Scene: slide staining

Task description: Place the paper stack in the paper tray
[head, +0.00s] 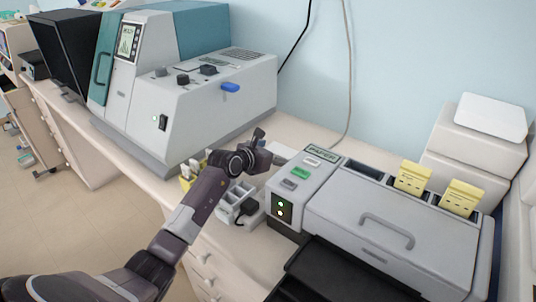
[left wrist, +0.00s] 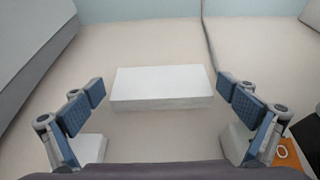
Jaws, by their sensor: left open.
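The paper stack (left wrist: 160,84) is a flat white block lying on the pale counter, centred ahead of my left gripper in the left wrist view. In the head view, a white part of it (head: 284,150) shows just beyond the gripper. My left gripper (head: 267,148) is open and empty. In the left wrist view its two blue-padded fingers (left wrist: 160,105) stand wide on either side of the stack, apart from it. A black tray (head: 335,272) juts from the front of the grey machine; I cannot tell whether it is the paper tray. My right gripper is not seen.
The grey machine (head: 390,225) with a handle and yellow tabs stands right of my left arm. A large grey and teal machine (head: 195,100) stands to the left. A small grey compartment holder (head: 235,203) sits under the wrist. A cable runs down the wall.

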